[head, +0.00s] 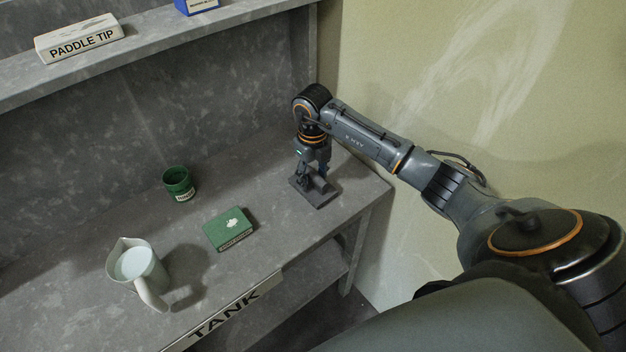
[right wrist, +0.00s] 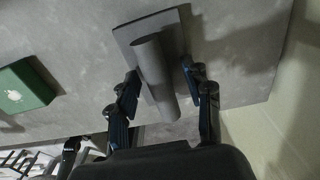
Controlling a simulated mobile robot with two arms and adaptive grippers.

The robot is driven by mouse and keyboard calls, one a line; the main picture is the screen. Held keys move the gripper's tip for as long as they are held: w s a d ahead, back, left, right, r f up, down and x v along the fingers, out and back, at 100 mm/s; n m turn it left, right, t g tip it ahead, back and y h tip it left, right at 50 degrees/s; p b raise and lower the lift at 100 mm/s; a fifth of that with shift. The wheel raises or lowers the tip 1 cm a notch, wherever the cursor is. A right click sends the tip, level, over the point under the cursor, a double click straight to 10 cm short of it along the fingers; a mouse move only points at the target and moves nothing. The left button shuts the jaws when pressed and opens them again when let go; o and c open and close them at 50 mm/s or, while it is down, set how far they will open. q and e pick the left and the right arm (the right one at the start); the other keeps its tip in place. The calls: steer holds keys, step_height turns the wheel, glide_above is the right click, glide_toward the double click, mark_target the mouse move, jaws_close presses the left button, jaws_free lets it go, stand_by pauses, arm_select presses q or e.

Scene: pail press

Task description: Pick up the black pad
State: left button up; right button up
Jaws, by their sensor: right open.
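The black pad (head: 322,198) looks dark grey. It is a flat square plate with a bar-like handle on top, lying on the bench near its right end. It also shows in the right wrist view (right wrist: 137,30), with its round handle (right wrist: 155,75) running between my fingers. My right gripper (head: 313,177) is above the pad, pointing down, and is open. Its fingertips (right wrist: 160,71) stand on both sides of the handle; I cannot tell whether they touch it. My left gripper is not in view.
A green box (head: 229,229) lies left of the pad on the bench (head: 75,285). A green cup (head: 179,184) and a pale pitcher (head: 139,264) stand farther left. A shelf above holds a "PADDLE TIP" block (head: 80,38). A wall (head: 450,90) is close on the right.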

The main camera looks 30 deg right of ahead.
steer(key=shift+f, duration=0.2)
jaws_close()
steer(key=shift+r, duration=0.2)
